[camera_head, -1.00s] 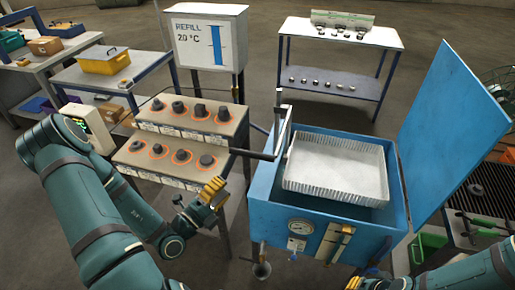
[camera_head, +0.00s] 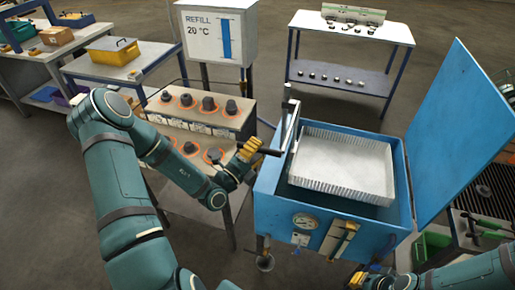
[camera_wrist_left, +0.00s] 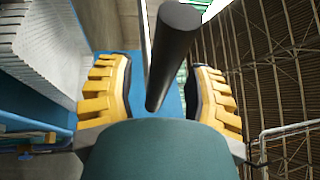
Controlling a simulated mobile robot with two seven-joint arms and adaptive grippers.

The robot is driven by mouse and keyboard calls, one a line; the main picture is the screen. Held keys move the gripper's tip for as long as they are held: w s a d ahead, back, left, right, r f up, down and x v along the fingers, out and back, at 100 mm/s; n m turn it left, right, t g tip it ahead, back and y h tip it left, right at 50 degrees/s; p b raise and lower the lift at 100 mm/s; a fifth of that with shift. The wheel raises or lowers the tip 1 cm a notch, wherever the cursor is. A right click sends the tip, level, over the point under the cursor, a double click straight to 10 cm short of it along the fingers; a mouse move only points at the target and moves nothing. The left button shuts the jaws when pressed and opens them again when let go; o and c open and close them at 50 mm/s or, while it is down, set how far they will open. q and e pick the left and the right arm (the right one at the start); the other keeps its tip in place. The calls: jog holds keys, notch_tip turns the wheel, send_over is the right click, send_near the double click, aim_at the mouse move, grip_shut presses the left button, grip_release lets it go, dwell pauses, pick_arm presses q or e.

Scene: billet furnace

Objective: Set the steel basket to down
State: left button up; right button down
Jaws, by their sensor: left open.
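The steel basket (camera_head: 345,163) is a pale, ribbed, open-topped tray at the mouth of the blue tank (camera_head: 320,213). Its ribbed side (camera_wrist_left: 50,45) fills the upper left of the left wrist view. A lever with a black grip (camera_head: 268,151) sticks out leftward from a metal post at the tank's left side. My left gripper (camera_head: 249,150) is open at the grip's outer end. In the left wrist view the black grip (camera_wrist_left: 172,50) lies between the two yellow fingers, apart from both. My right gripper (camera_head: 357,283) is partly cut off at the bottom edge; its jaws are unclear.
The blue lid (camera_head: 460,130) stands raised on the tank's right. A rack with several black knobs (camera_head: 205,115) stands left of the tank, below the refill sign (camera_head: 215,35). A table (camera_head: 350,28) with small parts stands behind. A gauge (camera_head: 305,221) is on the tank front.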

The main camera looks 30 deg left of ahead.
pick_arm(q)
jog(key=shift+w, duration=0.15)
grip_shut()
notch_tip(320, 180, down, 23)
jog(key=b, duration=1)
jog(key=shift+f, duration=0.3)
